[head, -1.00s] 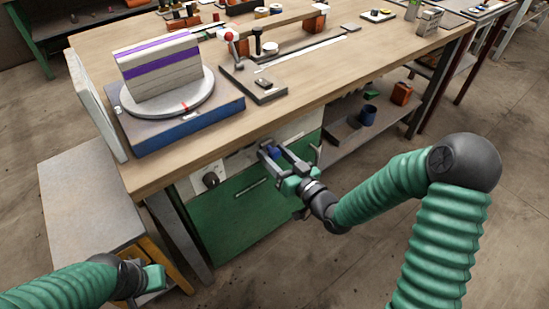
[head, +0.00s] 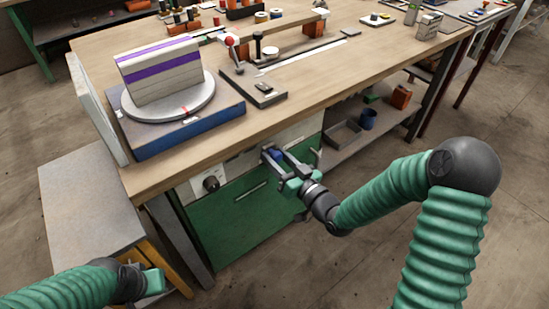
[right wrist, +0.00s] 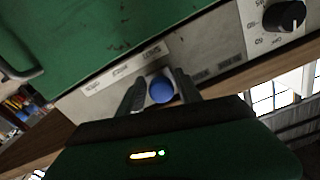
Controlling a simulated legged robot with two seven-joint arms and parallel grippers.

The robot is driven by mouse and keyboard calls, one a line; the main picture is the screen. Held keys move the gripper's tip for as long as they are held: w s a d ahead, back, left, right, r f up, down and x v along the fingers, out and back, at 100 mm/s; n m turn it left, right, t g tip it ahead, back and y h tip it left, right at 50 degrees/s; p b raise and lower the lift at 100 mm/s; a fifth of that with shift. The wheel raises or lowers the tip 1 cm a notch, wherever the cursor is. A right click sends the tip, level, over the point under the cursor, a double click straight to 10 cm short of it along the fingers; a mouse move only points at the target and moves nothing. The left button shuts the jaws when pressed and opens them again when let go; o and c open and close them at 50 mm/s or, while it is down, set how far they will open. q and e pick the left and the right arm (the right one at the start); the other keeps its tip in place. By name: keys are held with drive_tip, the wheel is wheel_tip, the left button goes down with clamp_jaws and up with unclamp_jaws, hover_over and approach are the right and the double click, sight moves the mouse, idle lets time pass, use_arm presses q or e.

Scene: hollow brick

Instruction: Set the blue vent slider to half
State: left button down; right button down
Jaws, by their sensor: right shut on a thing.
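The blue vent slider knob (head: 276,155) sits on the pale panel (head: 242,166) on the bench front, above a green door (head: 238,215). My right gripper (head: 273,153) is shut on the knob. In the right wrist view the round blue knob (right wrist: 161,90) lies between the two fingertips of my right gripper (right wrist: 158,92). The label strip (right wrist: 125,69) beside it is too small to read surely, and the slot is largely hidden. My left gripper (head: 153,282) is low at the left, away from the panel; its fingers are not clear.
A black dial (head: 211,183) is left of the slider on the panel. The wooden bench top (head: 330,75) overhangs it and carries a turntable (head: 170,105) and several small items. A grey side table (head: 90,205) stands at the left. An open shelf (head: 335,160) is at right.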

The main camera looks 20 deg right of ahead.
sight(282, 141)
drive_tip(key=d, duration=0.1)
drive_tip(key=w+d+p, duration=0.1)
drive_tip(key=d, duration=0.2)
drive_tip(key=shift+w+d+r, duration=0.1)
drive_tip(key=shift+w+d, duration=0.3)
drive_tip(key=shift+d, duration=0.2)
drive_tip(key=c, duration=1.1)
unclamp_jaws()
drive_tip(key=shift+o, duration=0.2)
